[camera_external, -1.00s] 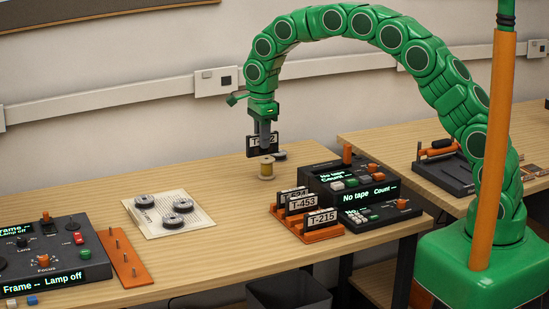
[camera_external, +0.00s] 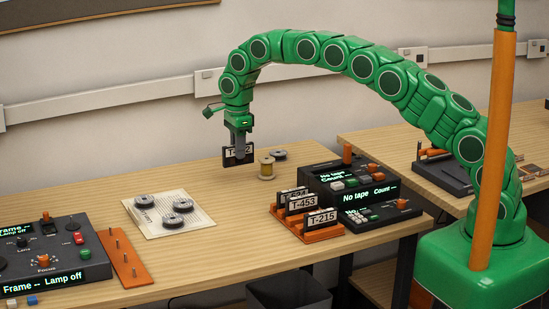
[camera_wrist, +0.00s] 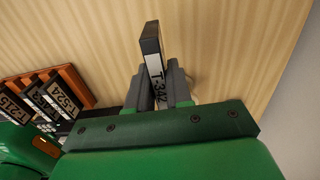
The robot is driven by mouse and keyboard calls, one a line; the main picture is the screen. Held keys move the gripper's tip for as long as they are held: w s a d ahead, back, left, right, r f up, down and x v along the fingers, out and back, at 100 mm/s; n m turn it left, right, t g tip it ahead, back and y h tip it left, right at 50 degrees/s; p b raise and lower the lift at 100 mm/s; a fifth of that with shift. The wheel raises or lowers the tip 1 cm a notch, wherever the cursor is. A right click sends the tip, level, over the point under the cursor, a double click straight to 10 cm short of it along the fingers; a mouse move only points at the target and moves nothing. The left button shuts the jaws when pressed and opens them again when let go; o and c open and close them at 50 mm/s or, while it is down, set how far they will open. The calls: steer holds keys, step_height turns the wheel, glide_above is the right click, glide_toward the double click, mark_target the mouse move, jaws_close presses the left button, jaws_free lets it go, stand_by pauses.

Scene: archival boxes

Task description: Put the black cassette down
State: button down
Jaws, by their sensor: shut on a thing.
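The black cassette (camera_external: 230,161) has a white label and stands upright in my gripper (camera_external: 239,143). In the wrist view the cassette (camera_wrist: 149,38) shows its label, T-342, between the two grey fingers of my gripper (camera_wrist: 160,82). The fingers are shut on it. It is over the back part of the wooden table (camera_external: 95,205), left of the yellow spool. I cannot tell whether its lower edge touches the wood.
A yellow spool (camera_external: 267,168) and a dark reel (camera_external: 279,154) stand close to the right. An orange rack (camera_external: 318,237) holds labelled cassettes beside the tape console (camera_external: 352,183). A white sheet (camera_external: 199,222) with reels lies front left. Bare wood surrounds the held cassette on the left.

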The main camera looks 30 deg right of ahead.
steer(key=shift+w+a+f, duration=0.25)
steer(key=shift+w+f, duration=0.2)
steer(key=shift+f, duration=0.2)
steer(key=shift+w+a+f, duration=0.25)
steer(key=shift+w+f, duration=0.25)
steer(key=shift+f, duration=0.15)
steer(key=shift+w+a+f, duration=0.25)
steer(key=shift+w+f, duration=0.2)
steer(key=shift+f, duration=1.7)
steer(key=shift+f, duration=0.2)
steer(key=c, duration=1)
jaws_free()
steer(key=shift+c, duration=0.2)
steer(key=shift+r, duration=0.1)
step_height(320, 180, up, 12)
steer(key=shift+r, duration=0.15)
